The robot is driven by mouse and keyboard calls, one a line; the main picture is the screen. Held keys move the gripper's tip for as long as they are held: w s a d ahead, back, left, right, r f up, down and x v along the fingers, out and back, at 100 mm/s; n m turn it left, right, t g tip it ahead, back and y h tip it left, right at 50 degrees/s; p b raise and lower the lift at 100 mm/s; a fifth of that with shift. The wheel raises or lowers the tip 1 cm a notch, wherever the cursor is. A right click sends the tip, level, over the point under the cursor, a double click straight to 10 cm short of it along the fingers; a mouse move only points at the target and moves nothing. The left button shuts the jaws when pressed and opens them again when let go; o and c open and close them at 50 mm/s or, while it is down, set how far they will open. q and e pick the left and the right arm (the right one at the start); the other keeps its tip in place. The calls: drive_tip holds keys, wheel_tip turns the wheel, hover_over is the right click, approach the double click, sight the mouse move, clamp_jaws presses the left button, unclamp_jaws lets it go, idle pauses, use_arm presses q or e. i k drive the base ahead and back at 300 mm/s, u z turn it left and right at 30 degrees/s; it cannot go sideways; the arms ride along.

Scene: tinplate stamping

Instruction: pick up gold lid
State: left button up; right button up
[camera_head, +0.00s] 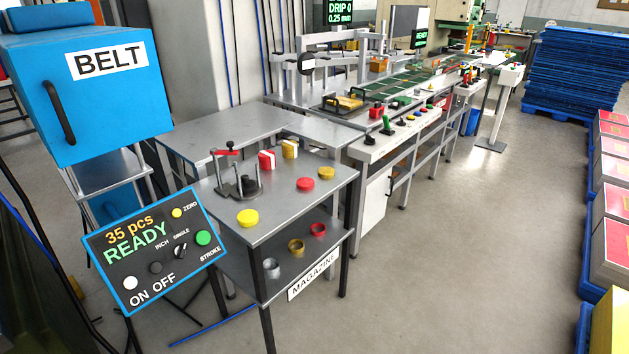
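A gold lid (327,173) lies flat near the right back edge of the grey metal table (275,225). A red lid (305,184) lies just in front of it, to the left. A brighter yellow round lid (248,218) lies near the table's front left. Upright at the back of the table stand a red-and-white piece (267,160) and a gold-and-white piece (290,149). Neither of my grippers is in view, and nothing touches the lids.
A clamp fixture with a red handle (238,186) stands on the table's left. The lower shelf, labelled MAGAZINE (313,276), holds silver (271,268), gold (296,246) and red (318,230) rings. A control panel (155,250) stands front left. Open floor lies right.

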sight(326, 172)
drive_tip(key=z, duration=0.35)
drive_tip(key=i, duration=0.5)
drive_tip(key=z, duration=0.55)
drive_tip(key=i, duration=1.3)
drive_tip(key=u, duration=0.45)
